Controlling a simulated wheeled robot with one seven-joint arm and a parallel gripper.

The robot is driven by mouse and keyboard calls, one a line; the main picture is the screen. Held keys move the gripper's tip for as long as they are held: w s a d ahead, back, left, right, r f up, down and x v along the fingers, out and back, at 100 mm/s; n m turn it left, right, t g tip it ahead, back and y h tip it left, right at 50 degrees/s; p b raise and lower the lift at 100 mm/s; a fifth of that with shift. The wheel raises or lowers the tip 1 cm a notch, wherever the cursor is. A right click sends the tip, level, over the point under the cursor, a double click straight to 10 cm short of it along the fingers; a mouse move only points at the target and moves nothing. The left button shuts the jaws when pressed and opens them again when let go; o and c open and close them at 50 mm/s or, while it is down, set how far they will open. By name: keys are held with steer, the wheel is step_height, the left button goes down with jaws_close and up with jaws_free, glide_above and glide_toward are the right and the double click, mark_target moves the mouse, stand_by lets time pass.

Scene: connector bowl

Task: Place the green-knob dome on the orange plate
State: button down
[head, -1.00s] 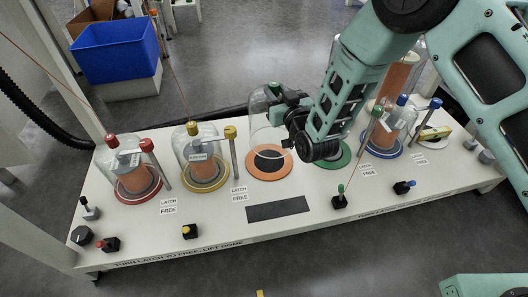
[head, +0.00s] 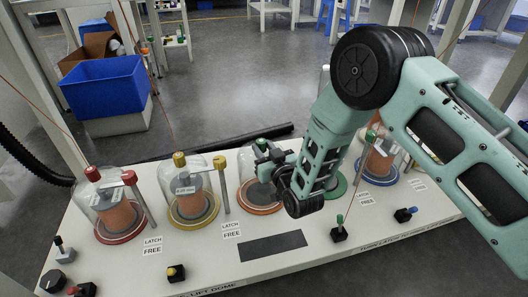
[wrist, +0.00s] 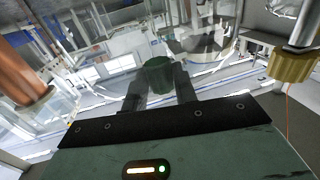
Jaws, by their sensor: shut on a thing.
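The green-knob dome (head: 251,173) is a clear glass cover over the orange plate (head: 248,197). Its green knob shows in the head view (head: 262,144) and between my fingers in the wrist view (wrist: 158,72). My gripper (head: 268,158) is shut on the green knob, with the arm reaching in from the right. The dome looks upright. Its lower rim appears at or just above the plate; I cannot tell whether it touches. My gripper hides part of its right side.
A red-knob dome (head: 108,195) and a yellow-knob dome (head: 190,188) stand to the left, each with a latch post beside it. The yellow latch (head: 219,165) is close to the green-knob dome. A blue-ringed dome stands right, partly behind my arm. The green plate (head: 338,185) looks bare.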

steer(key=shift+f, duration=0.1)
steer(key=c, duration=1.1)
jaws_free()
steer(key=shift+s+r, duration=0.1)
steer(key=shift+r, duration=0.1)
steer(key=p+v, duration=0.4)
steer(key=v, duration=0.8)
steer(key=shift+p, duration=0.3)
steer(key=shift+f, duration=0.1)
